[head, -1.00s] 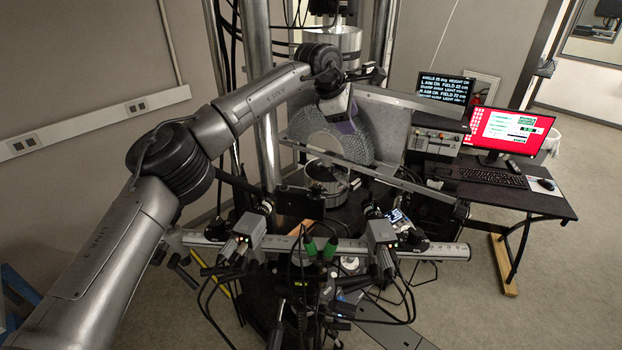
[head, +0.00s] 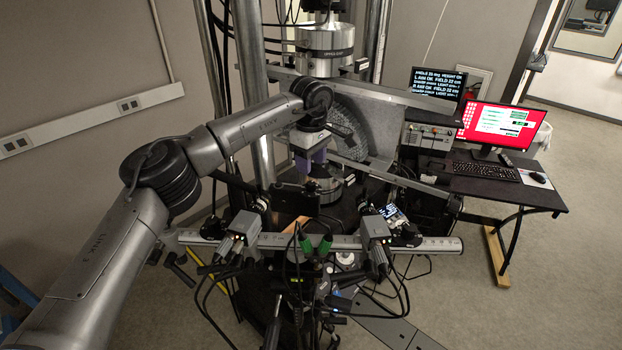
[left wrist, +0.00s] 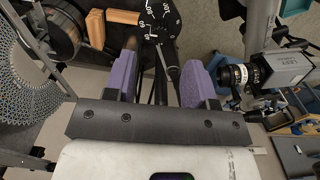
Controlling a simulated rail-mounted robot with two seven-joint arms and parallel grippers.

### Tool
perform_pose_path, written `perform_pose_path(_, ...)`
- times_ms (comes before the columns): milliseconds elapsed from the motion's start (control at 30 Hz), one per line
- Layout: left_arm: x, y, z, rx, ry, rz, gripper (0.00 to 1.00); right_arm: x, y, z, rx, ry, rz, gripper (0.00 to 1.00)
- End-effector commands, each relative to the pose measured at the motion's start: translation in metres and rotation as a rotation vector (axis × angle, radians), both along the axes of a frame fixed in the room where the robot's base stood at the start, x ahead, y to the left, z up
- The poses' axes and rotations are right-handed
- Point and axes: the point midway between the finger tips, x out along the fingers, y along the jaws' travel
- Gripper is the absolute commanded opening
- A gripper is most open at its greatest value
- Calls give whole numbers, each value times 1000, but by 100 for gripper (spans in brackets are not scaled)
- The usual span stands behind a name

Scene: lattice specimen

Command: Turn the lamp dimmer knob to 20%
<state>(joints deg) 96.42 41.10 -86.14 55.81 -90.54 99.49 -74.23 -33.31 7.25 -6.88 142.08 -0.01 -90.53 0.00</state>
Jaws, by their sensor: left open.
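A black dial (left wrist: 158,18) with white numbers, 60, 80 and 100 among them, shows at the top of the left wrist view. It looks like the dimmer knob's scale; its exact setting is too small to read. I cannot make it out in the head view. My left gripper (head: 315,160) points downward in front of the lattice specimen. Its two purple fingers (left wrist: 160,75) are apart with nothing gripped between them. The dial lies beyond the fingertips, seen near the gap between them; I cannot tell the distance. My right gripper is not in view.
The grey lattice specimen (left wrist: 25,90) stands close on the left in the wrist view. A camera with a lens (left wrist: 240,77) is on the right. Wooden blocks (left wrist: 95,28) lie near the dial. A camera rail (head: 430,243) with cables runs in front. The desk (head: 515,188) is off right.

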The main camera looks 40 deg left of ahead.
Motion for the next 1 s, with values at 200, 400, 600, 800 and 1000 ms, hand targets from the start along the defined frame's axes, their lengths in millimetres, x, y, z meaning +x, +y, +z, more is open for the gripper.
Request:
perform_pose_path(200,-1,0,-35,0,2,2,51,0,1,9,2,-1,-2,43)
perform_pose_path(400,0,0,-55,0,1,2,51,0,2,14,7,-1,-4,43)
perform_pose_path(600,0,0,-64,-1,-2,2,51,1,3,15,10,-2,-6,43)
perform_pose_path(800,0,0,-65,-1,-2,2,51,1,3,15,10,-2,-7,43)
perform_pose_path(1000,0,0,-65,-1,-2,2,41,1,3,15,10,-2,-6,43)
